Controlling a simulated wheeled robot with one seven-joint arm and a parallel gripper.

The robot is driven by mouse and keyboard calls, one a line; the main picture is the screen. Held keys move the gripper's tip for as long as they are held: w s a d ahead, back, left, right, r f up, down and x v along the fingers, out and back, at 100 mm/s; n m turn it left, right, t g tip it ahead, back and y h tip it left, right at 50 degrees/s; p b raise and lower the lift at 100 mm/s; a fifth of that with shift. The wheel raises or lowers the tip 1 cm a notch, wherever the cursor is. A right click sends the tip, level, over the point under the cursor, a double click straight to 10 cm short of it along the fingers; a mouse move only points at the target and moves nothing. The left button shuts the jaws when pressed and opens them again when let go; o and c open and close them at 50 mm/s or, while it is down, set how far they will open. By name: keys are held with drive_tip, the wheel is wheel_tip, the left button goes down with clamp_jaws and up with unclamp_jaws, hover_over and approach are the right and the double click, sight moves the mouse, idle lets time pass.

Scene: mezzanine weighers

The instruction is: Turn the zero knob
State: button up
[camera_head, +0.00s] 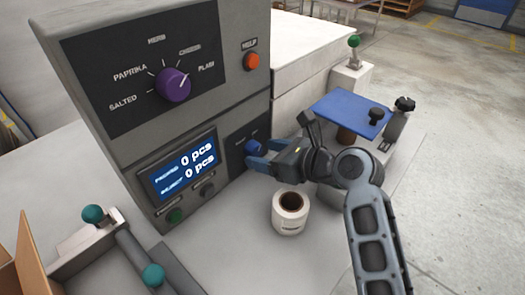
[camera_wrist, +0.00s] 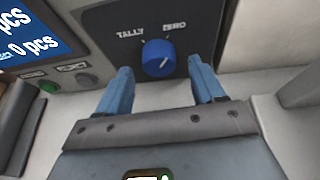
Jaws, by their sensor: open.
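The blue zero knob (camera_wrist: 158,57) sits on a dark plate on the machine's front, below the labels TALLY and ZERO in the wrist view. A short pale mark shows on its face; which label it points at is hard to tell. In the head view the knob (camera_head: 253,147) is partly crowded by my blue fingers. My gripper (camera_wrist: 160,72) is open, with one finger to the left and one to the right of the knob. Clear gaps show on both sides in the wrist view, and the fingers hold nothing.
A display (camera_head: 180,165) reading 0 pcs is left of the knob, with a green button (camera_head: 174,215) below it. A purple selector (camera_head: 173,85) and orange HELP button (camera_head: 252,61) are above. A white label roll (camera_head: 290,214) stands below my gripper; a blue plate (camera_head: 348,112) is at right.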

drive_tip(key=shift+w+a+f, duration=0.3)
drive_tip(key=shift+w+a, duration=0.1)
drive_tip(key=shift+a, duration=0.15)
drive_tip(key=shift+c, duration=0.5)
drive_tip(key=c, duration=0.9)
drive_tip(key=shift+s+r+n+p, duration=0.1)
drive_tip(key=shift+r+n+p, duration=0.15)
drive_tip(key=shift+p, duration=0.55)
drive_tip(key=shift+c, duration=0.2)
drive_tip(key=shift+a+f+n+t+h+p, duration=0.1)
drive_tip(key=shift+f+n+t+h+p, duration=0.15)
drive_tip(key=shift+n+t+h+p, duration=0.5)
drive_tip(key=shift+g+y, duration=0.25)
drive_tip(key=o, duration=1)
drive_tip(key=shift+o, duration=0.2)
